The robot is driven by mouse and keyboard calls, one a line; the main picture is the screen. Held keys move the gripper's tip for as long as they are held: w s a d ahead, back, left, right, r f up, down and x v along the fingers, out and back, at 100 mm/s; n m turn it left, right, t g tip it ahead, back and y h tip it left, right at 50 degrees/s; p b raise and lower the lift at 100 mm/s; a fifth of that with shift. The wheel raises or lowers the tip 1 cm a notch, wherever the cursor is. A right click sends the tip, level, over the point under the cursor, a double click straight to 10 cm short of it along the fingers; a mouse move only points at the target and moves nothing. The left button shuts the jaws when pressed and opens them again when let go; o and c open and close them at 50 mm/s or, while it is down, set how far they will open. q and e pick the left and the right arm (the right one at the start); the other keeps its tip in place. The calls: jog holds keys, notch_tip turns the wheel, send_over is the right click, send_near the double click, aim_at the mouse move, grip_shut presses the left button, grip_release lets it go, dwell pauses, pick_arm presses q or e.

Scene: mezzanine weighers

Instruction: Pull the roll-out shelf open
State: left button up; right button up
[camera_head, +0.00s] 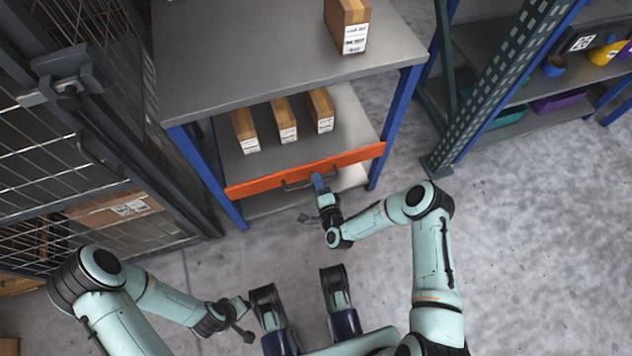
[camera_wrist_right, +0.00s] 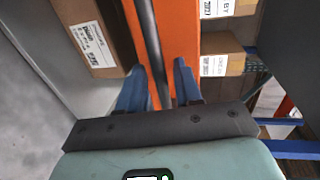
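The roll-out shelf is the lower grey shelf (camera_head: 258,163) of a blue-framed rack, with an orange front bar (camera_head: 255,187). A dark handle (camera_head: 296,185) is fixed to that bar. My right gripper (camera_head: 318,181) is at the right part of the handle. In the right wrist view, the handle (camera_wrist_right: 151,45) runs between the blue fingers of my right gripper (camera_wrist_right: 160,85), with gaps at both sides, so they look open around it. My left gripper (camera_head: 242,322) hangs low at the left, away from the rack; its fingers are too small to judge.
Several small cartons (camera_head: 284,122) stand on the roll-out shelf. Another carton (camera_head: 347,28) stands on the grey top (camera_head: 260,50) above. A wire-mesh cage (camera_head: 60,170) is close on the left. A green upright (camera_head: 500,80) stands at the right. The floor (camera_head: 530,230) at right is clear.

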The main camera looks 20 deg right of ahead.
jog(key=shift+w+f, duration=0.1)
jog(key=shift+w, duration=0.5)
grip_shut()
jog(key=shift+s, duration=0.15)
